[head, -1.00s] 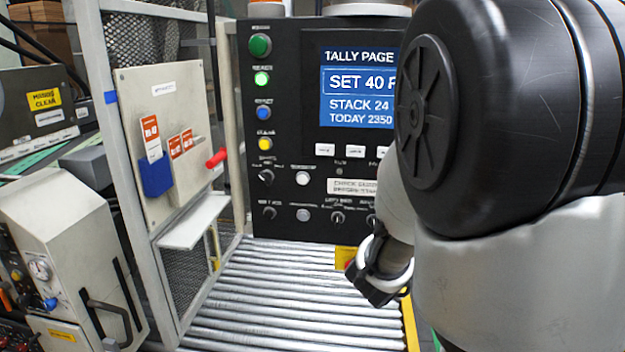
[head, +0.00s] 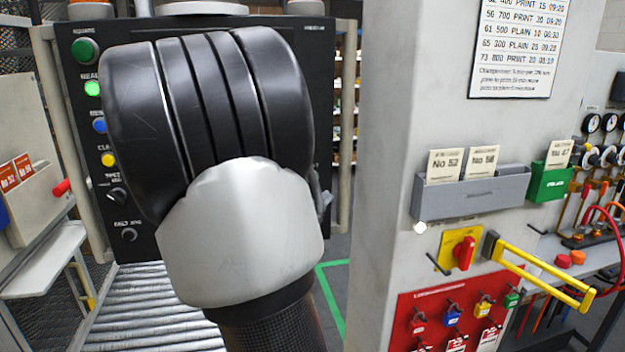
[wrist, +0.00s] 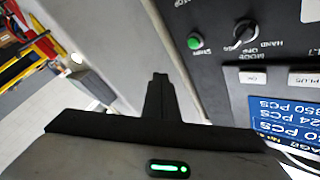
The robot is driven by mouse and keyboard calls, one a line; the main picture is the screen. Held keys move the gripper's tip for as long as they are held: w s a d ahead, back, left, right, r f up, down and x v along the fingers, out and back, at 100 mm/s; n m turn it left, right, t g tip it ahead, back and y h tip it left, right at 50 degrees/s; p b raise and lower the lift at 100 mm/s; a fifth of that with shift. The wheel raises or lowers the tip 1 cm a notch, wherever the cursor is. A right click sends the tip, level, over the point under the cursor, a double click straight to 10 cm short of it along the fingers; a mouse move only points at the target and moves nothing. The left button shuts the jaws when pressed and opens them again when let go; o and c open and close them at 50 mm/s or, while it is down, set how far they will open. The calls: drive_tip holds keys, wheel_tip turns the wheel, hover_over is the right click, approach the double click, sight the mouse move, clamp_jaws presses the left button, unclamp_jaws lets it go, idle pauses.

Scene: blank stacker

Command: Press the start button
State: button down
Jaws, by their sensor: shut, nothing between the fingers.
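A black control panel (head: 85,200) stands behind my arm in the head view, its middle and right parts mostly hidden. Its left edge shows a large green button (head: 85,50) and green, blue and yellow lights or buttons below. The wrist view, turned nearly upside down, shows another green button (wrist: 195,41) beside a black mode knob (wrist: 243,33) on the panel; its small label is hard to read. My gripper (wrist: 159,76) is shut and empty, its tips apart from that button, to its left in the wrist view. The head view hides my gripper behind the arm.
A roller conveyor (head: 150,290) runs below the panel. A grey column (head: 385,240) stands right, with a red rotary switch (head: 463,253), a yellow handle (head: 545,275) and a red lock board (head: 400,320). A tool bench is further right.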

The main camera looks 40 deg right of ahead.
drive_tip(key=shift+w+d+b, duration=0.1)
drive_tip(key=shift+w+d, duration=0.5)
drive_tip(key=shift+w, duration=0.55)
drive_tip(key=shift+w+d+b, duration=0.1)
drive_tip(key=shift+w+d, duration=0.55)
drive_tip(key=shift+w, duration=0.45)
drive_tip(key=shift+w+d+b, duration=0.1)
drive_tip(key=shift+w+d, duration=0.5)
drive_tip(key=shift+w, duration=0.55)
drive_tip(key=shift+w+d, duration=0.1)
drive_tip(key=shift+w, duration=0.05)
drive_tip(key=shift+w+d, duration=0.1)
drive_tip(key=shift+w, duration=0.1)
